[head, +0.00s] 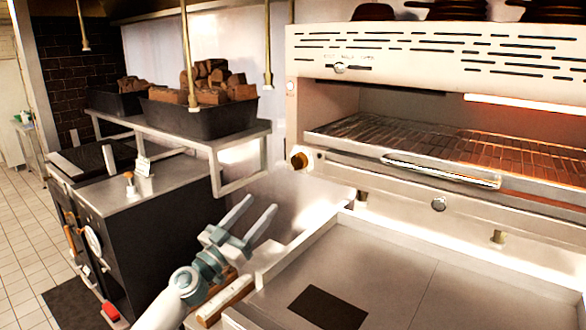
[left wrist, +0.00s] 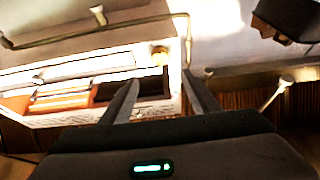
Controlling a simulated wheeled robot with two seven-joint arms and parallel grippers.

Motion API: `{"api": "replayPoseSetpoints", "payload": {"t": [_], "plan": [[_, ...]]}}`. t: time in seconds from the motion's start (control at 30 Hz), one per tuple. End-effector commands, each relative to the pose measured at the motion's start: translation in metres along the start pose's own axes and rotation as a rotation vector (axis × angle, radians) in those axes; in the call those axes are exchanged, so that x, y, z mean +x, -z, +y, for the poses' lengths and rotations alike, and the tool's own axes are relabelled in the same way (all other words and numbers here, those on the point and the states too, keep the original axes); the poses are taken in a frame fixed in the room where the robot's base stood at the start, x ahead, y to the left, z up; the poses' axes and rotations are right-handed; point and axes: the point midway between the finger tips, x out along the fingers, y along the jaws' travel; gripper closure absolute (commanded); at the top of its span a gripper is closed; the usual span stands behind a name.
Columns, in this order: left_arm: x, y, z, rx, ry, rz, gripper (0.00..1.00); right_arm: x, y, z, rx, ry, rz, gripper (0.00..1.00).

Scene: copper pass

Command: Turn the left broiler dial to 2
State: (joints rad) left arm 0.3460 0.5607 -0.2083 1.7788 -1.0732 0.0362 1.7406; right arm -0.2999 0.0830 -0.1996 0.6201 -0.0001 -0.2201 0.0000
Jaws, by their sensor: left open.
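The broiler (head: 420,120) stands at the right in the head view, its rack glowing orange. The left broiler dial (head: 299,161), a round brass-coloured knob with a dark part, sits at its left front corner. Its number marks are too small to read. My left gripper (head: 260,204) is open and empty, below and to the left of the dial, apart from it. In the left wrist view a yellowish knob, seemingly this dial (left wrist: 160,56), shows just beyond the open fingers (left wrist: 160,80). My right gripper is not in view.
A flat griddle (head: 390,270) with a dark square lies in front of the broiler. A chrome handle (head: 440,171) crosses the broiler front. A raised shelf (head: 200,140) with a black tray of wood chunks (head: 200,115) stands left. Brass rods hang from above.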

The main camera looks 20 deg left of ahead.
Motion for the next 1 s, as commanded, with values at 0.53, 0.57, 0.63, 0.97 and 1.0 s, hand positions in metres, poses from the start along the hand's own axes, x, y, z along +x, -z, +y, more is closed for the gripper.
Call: {"api": "replayPoseSetpoints", "payload": {"t": [0.53,0.57,0.63,0.97,1.0], "plan": [[0.082,0.003,0.000,-0.002,0.001,0.003,0.44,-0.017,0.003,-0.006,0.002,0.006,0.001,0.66],[0.087,0.002,0.000,-0.001,0.001,0.002,0.44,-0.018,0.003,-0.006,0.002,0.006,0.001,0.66],[0.100,0.002,0.000,-0.001,0.002,0.003,0.44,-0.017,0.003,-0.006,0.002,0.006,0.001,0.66],[0.151,0.001,0.000,-0.002,0.002,0.003,0.44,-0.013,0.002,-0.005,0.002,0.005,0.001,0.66],[0.155,0.000,-0.001,-0.002,0.002,0.002,0.44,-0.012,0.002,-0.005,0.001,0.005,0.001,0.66]]}}
